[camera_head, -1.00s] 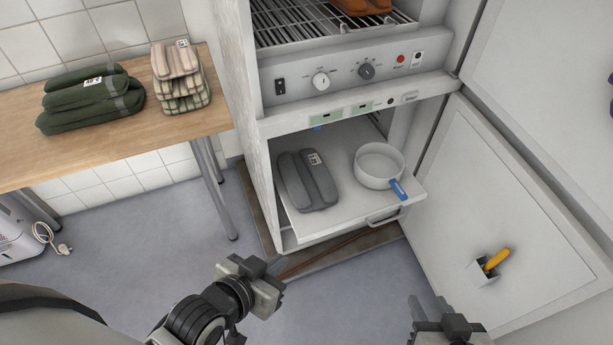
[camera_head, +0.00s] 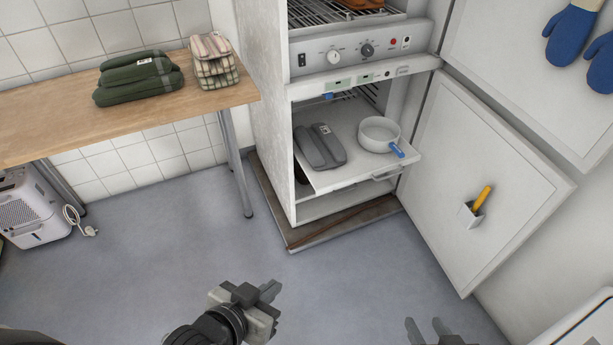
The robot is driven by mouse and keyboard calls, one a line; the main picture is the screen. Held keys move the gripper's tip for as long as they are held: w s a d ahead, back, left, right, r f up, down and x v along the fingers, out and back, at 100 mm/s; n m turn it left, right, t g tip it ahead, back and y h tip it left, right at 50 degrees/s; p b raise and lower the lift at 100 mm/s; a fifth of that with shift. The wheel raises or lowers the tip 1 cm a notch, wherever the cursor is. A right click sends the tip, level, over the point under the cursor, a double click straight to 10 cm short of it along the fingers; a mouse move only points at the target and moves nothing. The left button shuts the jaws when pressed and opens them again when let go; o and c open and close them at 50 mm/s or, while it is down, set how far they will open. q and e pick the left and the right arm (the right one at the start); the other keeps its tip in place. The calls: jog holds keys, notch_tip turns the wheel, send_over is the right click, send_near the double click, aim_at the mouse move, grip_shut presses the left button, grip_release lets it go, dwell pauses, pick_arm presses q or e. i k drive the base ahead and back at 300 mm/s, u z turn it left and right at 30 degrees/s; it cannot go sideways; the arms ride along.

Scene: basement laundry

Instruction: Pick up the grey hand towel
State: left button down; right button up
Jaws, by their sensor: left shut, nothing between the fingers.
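The grey hand towel (camera_head: 320,146) lies folded, with a white label, on the pulled-out white shelf (camera_head: 346,176) of the lower cabinet compartment. It sits left of a white pan. My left gripper (camera_head: 269,299) is low in the picture, in front of the cabinet and well apart from the towel; it is shut and empty. My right gripper (camera_head: 427,330) is at the bottom edge, also apart from the towel; its two fingers show a gap between them and nothing in it.
The white pan (camera_head: 378,134) with a blue handle stands beside the towel. The open cabinet door (camera_head: 480,170) is on the right, holding a yellow-handled item. A wooden table (camera_head: 60,116) with green towels (camera_head: 138,80) and checked cloths (camera_head: 214,62) is left. Floor before the cabinet is clear.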

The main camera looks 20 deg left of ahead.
aim_at(320, 146)
jog(key=u, duration=1.45)
jog(key=i, duration=1.15)
jog(key=z, duration=0.65)
jog(key=i, duration=0.7)
jog(key=z, duration=0.55)
